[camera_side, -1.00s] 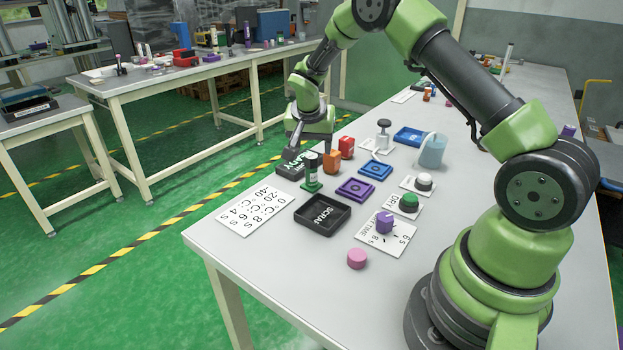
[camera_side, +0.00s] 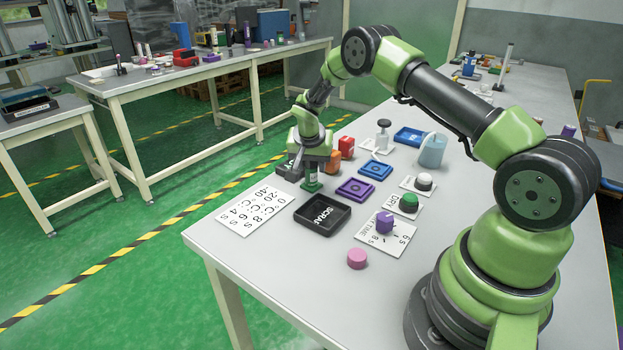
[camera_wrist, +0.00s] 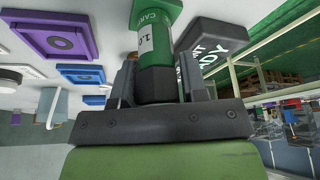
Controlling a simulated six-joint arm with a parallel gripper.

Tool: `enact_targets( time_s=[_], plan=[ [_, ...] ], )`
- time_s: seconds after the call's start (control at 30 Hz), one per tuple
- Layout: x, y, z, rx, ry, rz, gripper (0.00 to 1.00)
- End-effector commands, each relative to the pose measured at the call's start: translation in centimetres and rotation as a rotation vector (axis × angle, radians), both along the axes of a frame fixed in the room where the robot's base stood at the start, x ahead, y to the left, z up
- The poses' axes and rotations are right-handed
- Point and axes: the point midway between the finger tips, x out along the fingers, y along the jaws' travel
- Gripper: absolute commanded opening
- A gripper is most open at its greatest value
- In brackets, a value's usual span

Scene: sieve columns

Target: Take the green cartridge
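The green cartridge (camera_side: 311,186) stands upright on the table; only its green base shows below my gripper (camera_side: 311,170) in the side view. The upper part of the cartridge is hidden in the side view.
A black SCRAP tray (camera_side: 300,214) lies in front. A dark lettered block (camera_wrist: 215,45) stands close beside the cartridge. Orange (camera_side: 334,160) and red (camera_side: 346,147) blocks stand close behind. A purple square pad (camera_side: 355,190) and a blue one (camera_side: 375,170) lie to the right.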

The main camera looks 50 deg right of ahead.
Motion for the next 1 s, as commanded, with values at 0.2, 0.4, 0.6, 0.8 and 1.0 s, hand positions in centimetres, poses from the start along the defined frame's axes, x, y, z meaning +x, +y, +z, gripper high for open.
enact_targets(
  time_s=[0.2, 0.4, 0.6, 0.8, 1.0],
  plan=[
    [0.0, 0.0, 0.0, 0.0, 0.0, 0.0, 0.05],
    [0.0, 0.0, 0.2, 0.0, -0.001, 0.0, 0.05],
    [0.1, 0.0, 3.1, -0.002, -0.006, 0.0, 0.05],
    [0.1, 0.0, 7.3, -0.003, -0.005, -0.001, 0.05],
    [-0.1, 0.7, 10.1, -0.001, -0.002, 0.036, 0.05]
  ],
)
